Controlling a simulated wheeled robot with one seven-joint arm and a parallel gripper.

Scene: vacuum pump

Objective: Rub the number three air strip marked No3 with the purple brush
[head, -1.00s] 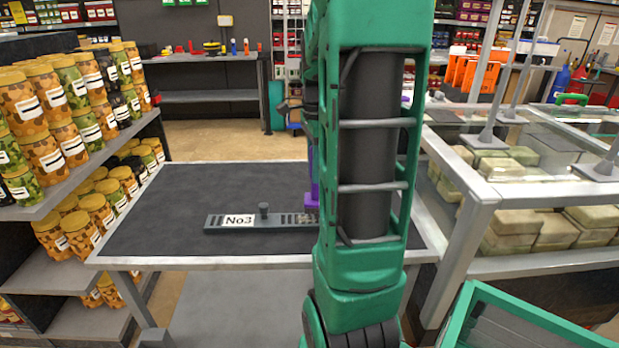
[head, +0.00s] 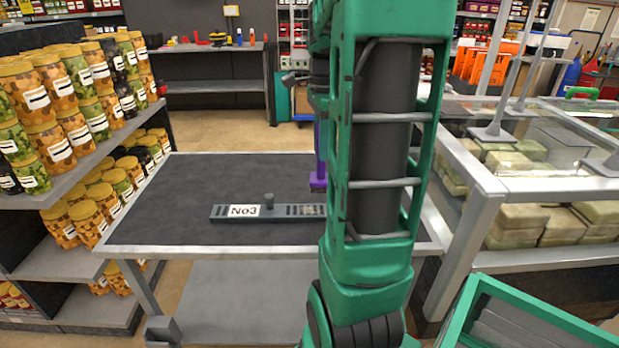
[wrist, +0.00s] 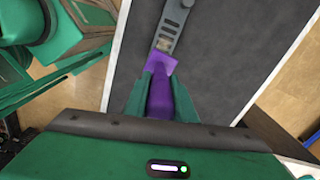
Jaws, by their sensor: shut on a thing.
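The grey No3 air strip (head: 226,212) lies flat on the dark table top, its white label at the left and a small knob near its middle. My arm hides its right end. The purple brush (head: 319,176) hangs head down beside my arm; its lower end shows a little above the strip in the picture, with dark table between. In the wrist view, my gripper (wrist: 162,88) is shut on the brush (wrist: 160,99). The brush head is close to a pale tan patch (wrist: 162,44) at the near end of the strip (wrist: 173,18); contact cannot be told.
A shelf (head: 55,203) with several patterned jars borders the table (head: 150,215) on the left. A glass-topped case (head: 480,215) with pale blocks stands at the right. A green-framed box (head: 475,300) is front right. The table's left part is clear.

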